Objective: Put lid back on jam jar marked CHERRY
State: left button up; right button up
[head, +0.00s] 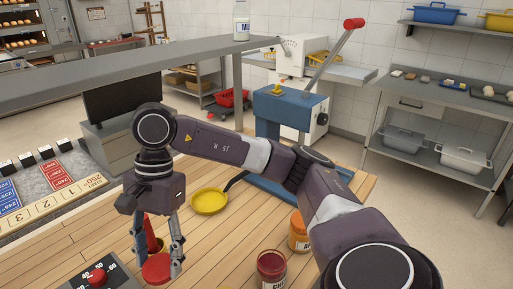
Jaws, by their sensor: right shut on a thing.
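My right gripper (157,254) reaches over the wooden worktop, pointing down, and is shut on a round red lid (156,269). The lid is held roughly flat, left of the jars. The jam jar (271,269) with dark red contents stands upright at the bottom of the view. Its label is cut off by the frame, with only "CH" showing, and its mouth appears open. My left gripper is not in view.
An orange jar (298,240) stands just behind the red one, partly hidden by my right arm. A yellow pan (209,201) lies on the wooden worktop (216,246). A blue press (285,110) with a red-tipped lever stands behind. A red object (151,231) shows behind my fingers.

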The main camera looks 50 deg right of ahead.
jog(key=s+a+f+n+g+h, duration=0.1)
jog(key=f+n, duration=0.5)
jog(key=n, duration=0.8)
jog(key=shift+s+f+g+h, duration=0.15)
jog(key=shift+s+g+h, duration=0.45)
jog(key=shift+s+h, duration=0.85)
jog(key=shift+s+y, duration=0.35)
